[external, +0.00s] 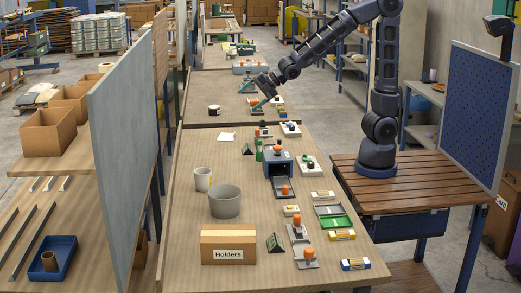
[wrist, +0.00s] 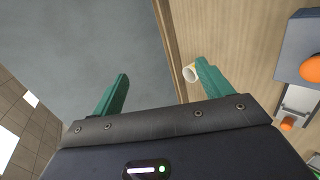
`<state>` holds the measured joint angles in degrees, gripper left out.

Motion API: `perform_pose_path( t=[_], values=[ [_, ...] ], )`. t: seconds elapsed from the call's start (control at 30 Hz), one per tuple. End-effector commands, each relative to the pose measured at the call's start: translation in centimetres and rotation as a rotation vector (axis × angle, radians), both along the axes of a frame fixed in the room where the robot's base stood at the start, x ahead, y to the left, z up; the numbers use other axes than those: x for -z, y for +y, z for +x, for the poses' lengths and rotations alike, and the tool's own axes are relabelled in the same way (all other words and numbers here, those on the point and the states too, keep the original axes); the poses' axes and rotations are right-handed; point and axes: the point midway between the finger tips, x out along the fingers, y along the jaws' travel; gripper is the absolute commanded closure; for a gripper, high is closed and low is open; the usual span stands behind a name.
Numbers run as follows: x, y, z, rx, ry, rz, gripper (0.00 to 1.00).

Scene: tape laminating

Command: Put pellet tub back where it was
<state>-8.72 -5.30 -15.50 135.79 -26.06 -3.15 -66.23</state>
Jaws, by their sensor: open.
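A wide grey round tub (external: 225,204), which looks to be the pellet tub, stands upright on the wooden bench behind the Holders box. Its contents cannot be made out. A smaller white cup (external: 202,180) stands just beyond it to the left. My gripper (external: 251,97) is over the far part of the bench, well away from the tub. Its teal fingers (wrist: 158,85) are spread apart with nothing between them. In the wrist view a white cup (wrist: 190,73) shows below, partly behind the right finger. I cannot make out the grey tub there.
The Holders box (external: 228,247) is at the bench's near end. A blue-grey press (external: 278,163) and several orange-knobbed tools line the right side. A tall grey partition (external: 125,130) borders the left. A black mug (external: 214,110) stands farther back.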

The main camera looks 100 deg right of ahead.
Motion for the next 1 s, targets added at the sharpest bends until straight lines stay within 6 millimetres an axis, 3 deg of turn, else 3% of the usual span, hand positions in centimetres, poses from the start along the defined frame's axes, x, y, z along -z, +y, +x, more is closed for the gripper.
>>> perform_pose_path(
  t=[0.3,0.8,1.0],
  values=[
    [-3.5,0.6,-10.0,0.397,0.114,0.381,0.22],
    [-5.2,4.8,-27.3,1.004,0.308,0.863,0.22],
    [-5.0,6.2,-31.4,1.151,0.355,0.947,0.22]
  ],
)
